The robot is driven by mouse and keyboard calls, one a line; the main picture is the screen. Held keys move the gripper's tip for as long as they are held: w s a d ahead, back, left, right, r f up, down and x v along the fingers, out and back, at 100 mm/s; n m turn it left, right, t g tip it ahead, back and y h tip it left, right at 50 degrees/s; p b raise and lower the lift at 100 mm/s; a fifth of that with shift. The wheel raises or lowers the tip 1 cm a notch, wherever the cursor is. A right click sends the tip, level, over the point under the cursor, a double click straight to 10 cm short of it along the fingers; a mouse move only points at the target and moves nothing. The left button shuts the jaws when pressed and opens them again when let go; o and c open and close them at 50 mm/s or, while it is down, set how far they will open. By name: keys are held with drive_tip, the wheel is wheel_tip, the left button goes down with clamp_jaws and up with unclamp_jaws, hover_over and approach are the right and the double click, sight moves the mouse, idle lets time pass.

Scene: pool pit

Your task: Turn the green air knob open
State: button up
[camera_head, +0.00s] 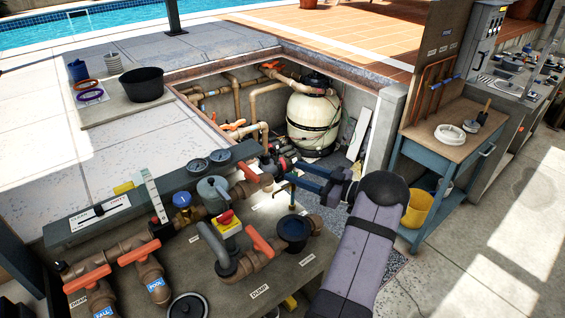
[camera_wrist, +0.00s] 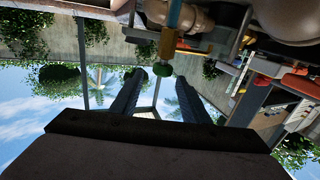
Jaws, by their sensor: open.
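The green air knob (camera_wrist: 162,69) shows in the wrist view as a small round green cap on a brass and blue stem. It lies between the two fingertips in the picture, at or just beyond them; I cannot tell if they touch it. My gripper (camera_wrist: 161,78) is open, with one dark finger on each side. In the head view my gripper (camera_head: 295,177) reaches left over the pipework, its blue fingers apart. A small green part (camera_head: 292,180) shows by the fingertips there, partly hidden. The knob's turn position is too small to tell.
A cream filter tank (camera_head: 313,122) stands behind. A wooden bench (camera_head: 448,140) is at right.

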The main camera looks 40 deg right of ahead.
drive_tip(key=shift+s+d+f+m+t+h, duration=0.1)
drive_tip(key=shift+s+f+m+t+h, duration=0.2)
drive_tip(key=shift+s+f+m+h, duration=0.25)
drive_tip(key=shift+f, duration=0.1)
drive_tip(key=p+x, duration=0.3)
drive_tip(key=x, duration=0.4)
drive_tip(key=shift+p, duration=0.3)
drive_tip(key=c, duration=1.1)
